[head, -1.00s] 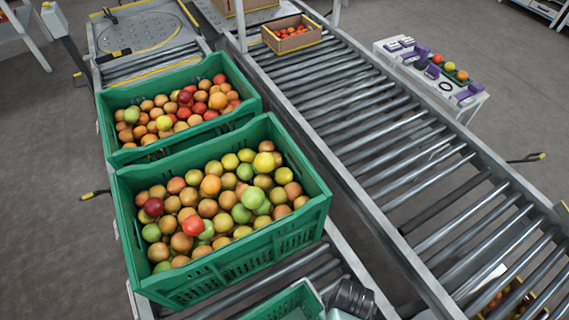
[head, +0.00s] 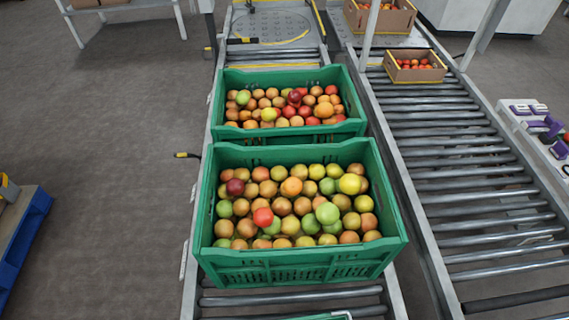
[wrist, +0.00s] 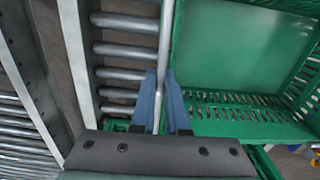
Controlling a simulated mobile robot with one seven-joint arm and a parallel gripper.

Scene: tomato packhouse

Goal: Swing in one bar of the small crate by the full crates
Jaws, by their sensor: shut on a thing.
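In the wrist view, my gripper (wrist: 162,84) has its two blue fingers closed on a thin silver bar (wrist: 164,40). The bar runs along the side of an empty green crate (wrist: 225,55), which has slotted lower walls. This bar looks upright in the picture, at the crate's left edge. In the head view only a thin green rim of the small crate (head: 335,317) shows at the bottom edge. Two full green crates stand beyond it on the rollers: the near one (head: 300,265) and the far one (head: 222,125), both heaped with mixed tomatoes. My gripper is outside the head view.
A roller conveyor (head: 455,170) runs on the right, with a small cardboard box (head: 415,75) of tomatoes at its far end. A white table (head: 535,130) with purple items stands at right. A blue pallet (head: 28,240) is at left. Grey floor between is open.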

